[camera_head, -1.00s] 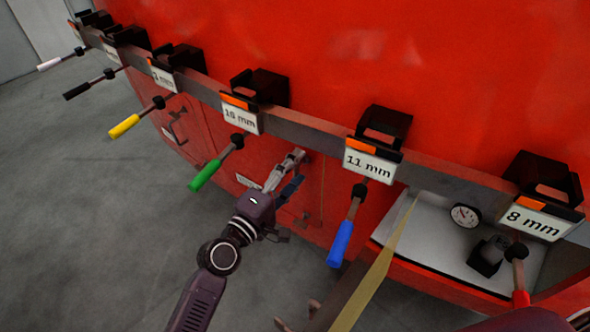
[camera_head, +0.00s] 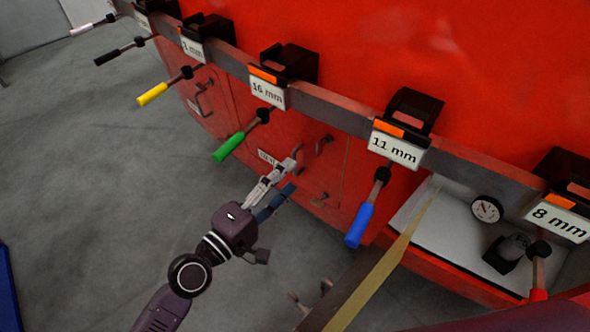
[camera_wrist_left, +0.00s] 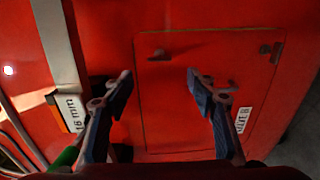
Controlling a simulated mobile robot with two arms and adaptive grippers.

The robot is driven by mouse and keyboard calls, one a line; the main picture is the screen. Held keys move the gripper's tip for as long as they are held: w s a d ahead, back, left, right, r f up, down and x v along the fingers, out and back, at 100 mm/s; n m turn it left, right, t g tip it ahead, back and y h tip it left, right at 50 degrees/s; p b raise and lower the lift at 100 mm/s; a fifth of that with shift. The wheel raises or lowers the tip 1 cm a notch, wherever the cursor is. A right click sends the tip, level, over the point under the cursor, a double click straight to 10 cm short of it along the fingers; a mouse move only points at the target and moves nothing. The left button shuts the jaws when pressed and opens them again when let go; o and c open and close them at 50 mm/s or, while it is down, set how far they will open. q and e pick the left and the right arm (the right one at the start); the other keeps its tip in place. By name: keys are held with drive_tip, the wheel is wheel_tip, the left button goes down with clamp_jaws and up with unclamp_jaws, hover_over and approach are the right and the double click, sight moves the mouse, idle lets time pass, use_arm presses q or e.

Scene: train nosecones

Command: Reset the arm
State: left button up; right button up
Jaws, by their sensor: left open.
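My left gripper (camera_head: 283,178) is in the head view, with its arm coming in from the bottom left. Its fingers are apart and nothing is between them. It is in front of the red train side, below the rail, between the green-handled tool (camera_head: 240,136) and the blue-handled tool (camera_head: 364,213). In the left wrist view both fingers (camera_wrist_left: 158,88) are spread before a red hatch (camera_wrist_left: 205,80). The green handle (camera_wrist_left: 66,157) shows at the lower left there. My right gripper is not in view.
Several handled tools hang in labelled black holders along the grey rail (camera_head: 335,110). The 11 mm label (camera_head: 394,149) is above the blue tool. An open compartment with a gauge (camera_head: 487,209) is at the right. Grey floor (camera_head: 90,220) lies clear at the left.

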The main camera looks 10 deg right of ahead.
use_arm(q)
drive_tip(key=shift+s+a, duration=0.15)
idle(0.4)
drive_tip(key=s+a+f+m+g+y, duration=0.1)
drive_tip(key=a+f+y, duration=0.3)
drive_tip(key=f, duration=0.8)
drive_tip(key=s+a+f+m+g+y, duration=0.15)
drive_tip(key=a+f, duration=0.35)
drive_tip(key=f, duration=0.7)
drive_tip(key=s+a+f+m+g+y, duration=0.1)
drive_tip(key=a+f+m+y, duration=0.3)
drive_tip(key=f, duration=0.8)
drive_tip(key=s+a+f+m+g+y, duration=0.1)
drive_tip(key=s+a+f+g, duration=0.1)
drive_tip(key=s+a+f, duration=0.5)
drive_tip(key=s+a+f+g+y, duration=0.1)
drive_tip(key=s+a+f+g, duration=0.15)
drive_tip(key=s+f, duration=0.7)
drive_tip(key=s+a+f+m+g, duration=0.1)
drive_tip(key=s+a+f+m, duration=0.1)
drive_tip(key=s, duration=0.7)
drive_tip(key=s+a+f+m+g+y, duration=0.1)
drive_tip(key=s+f, duration=0.3)
drive_tip(key=s, duration=0.6)
drive_tip(key=shift+s+a+m+g, duration=0.35)
drive_tip(key=shift+m+g, duration=0.2)
drive_tip(key=shift+g, duration=0.25)
drive_tip(key=shift+w+f+y, duration=0.1)
drive_tip(key=shift+y, duration=0.15)
